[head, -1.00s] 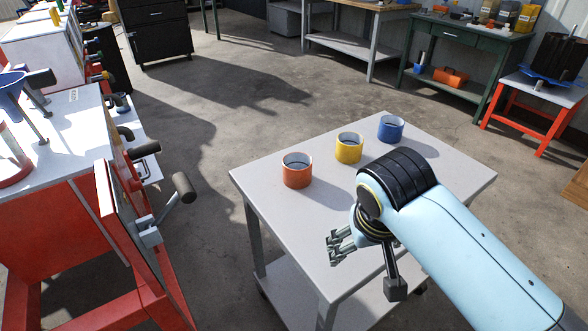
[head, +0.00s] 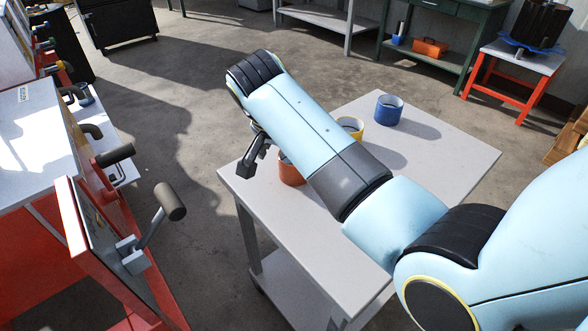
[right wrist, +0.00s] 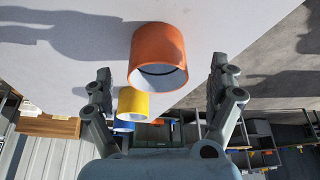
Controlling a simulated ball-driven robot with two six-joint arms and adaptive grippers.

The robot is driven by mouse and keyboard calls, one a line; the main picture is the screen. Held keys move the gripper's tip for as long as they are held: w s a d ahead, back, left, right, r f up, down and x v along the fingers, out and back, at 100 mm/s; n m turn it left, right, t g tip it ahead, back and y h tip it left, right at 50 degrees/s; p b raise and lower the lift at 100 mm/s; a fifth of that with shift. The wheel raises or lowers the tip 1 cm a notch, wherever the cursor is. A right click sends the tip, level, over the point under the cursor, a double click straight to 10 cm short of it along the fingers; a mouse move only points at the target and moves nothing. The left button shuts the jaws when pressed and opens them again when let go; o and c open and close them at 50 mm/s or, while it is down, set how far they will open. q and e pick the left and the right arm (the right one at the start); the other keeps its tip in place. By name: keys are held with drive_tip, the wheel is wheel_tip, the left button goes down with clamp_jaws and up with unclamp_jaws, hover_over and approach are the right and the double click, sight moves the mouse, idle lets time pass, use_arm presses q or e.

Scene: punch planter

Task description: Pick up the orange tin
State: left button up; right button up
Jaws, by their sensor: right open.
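The orange tin (head: 291,170) stands upright near the table's left edge in the head view, mostly hidden behind my right arm. In the right wrist view, which is upside down, the orange tin (right wrist: 158,57) shows whole, its open top toward the picture's bottom. My right gripper (right wrist: 162,74) is open and empty. Its fingers stand apart on either side of the tin in that picture, with gaps on both sides. In the head view my arm's end is beside the tin, toward the left, and the fingers are largely hidden. My left gripper is not in view.
A yellow tin (head: 351,127) and a blue tin (head: 388,109) stand in a line behind the orange one on the grey table (head: 440,150). The yellow tin is partly covered by my arm. A red machine with a crank handle (head: 170,201) stands at the left. The table's right side is clear.

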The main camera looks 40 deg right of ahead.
drive_tip(key=x, duration=0.2)
drive_tip(key=b+x, duration=0.1)
drive_tip(key=x, duration=0.1)
drive_tip(key=shift+d, duration=0.35)
drive_tip(key=shift+d+f, duration=0.1)
drive_tip(key=shift+f, duration=0.15)
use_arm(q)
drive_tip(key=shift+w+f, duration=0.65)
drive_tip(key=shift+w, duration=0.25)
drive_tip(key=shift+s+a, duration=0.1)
use_arm(e)
drive_tip(key=c, duration=0.5)
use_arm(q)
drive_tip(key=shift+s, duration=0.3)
use_arm(e)
drive_tip(key=c, duration=0.8)
